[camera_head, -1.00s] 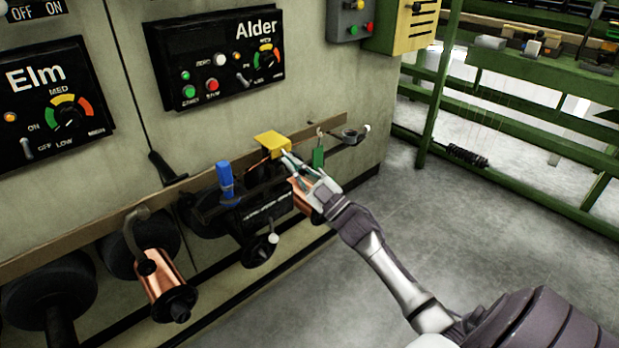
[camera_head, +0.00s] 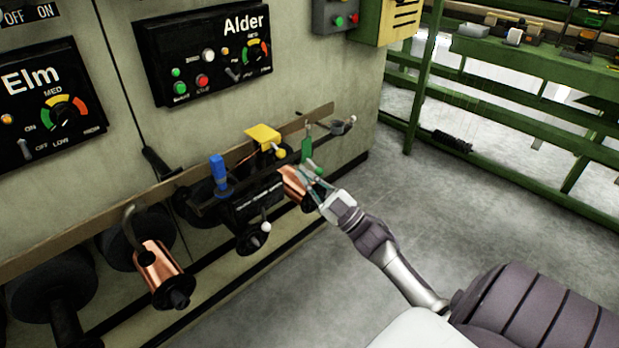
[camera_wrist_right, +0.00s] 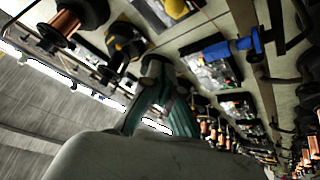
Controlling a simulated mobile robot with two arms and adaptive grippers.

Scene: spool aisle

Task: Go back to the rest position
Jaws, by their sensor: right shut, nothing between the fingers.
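My right gripper (camera_head: 311,168) is to the right of the row of spools along the wall, a little in front of the copper spool (camera_head: 293,181) at the right end. Its fingers are shut and hold nothing. In the right wrist view the greenish fingers (camera_wrist_right: 158,98) show from close up, pointing toward the wall fittings. My right arm comes in from the lower right. My left gripper is not in view.
The wall rail carries a blue clamp (camera_head: 218,170), a yellow plate (camera_head: 263,134) and a green tag (camera_head: 306,148). Another copper spool (camera_head: 162,270) hangs nearer. Panels Elm (camera_head: 50,105) and Alder (camera_head: 205,60) are above. The floor (camera_head: 420,220) to the right is free; a green rack (camera_head: 520,130) stands beyond.

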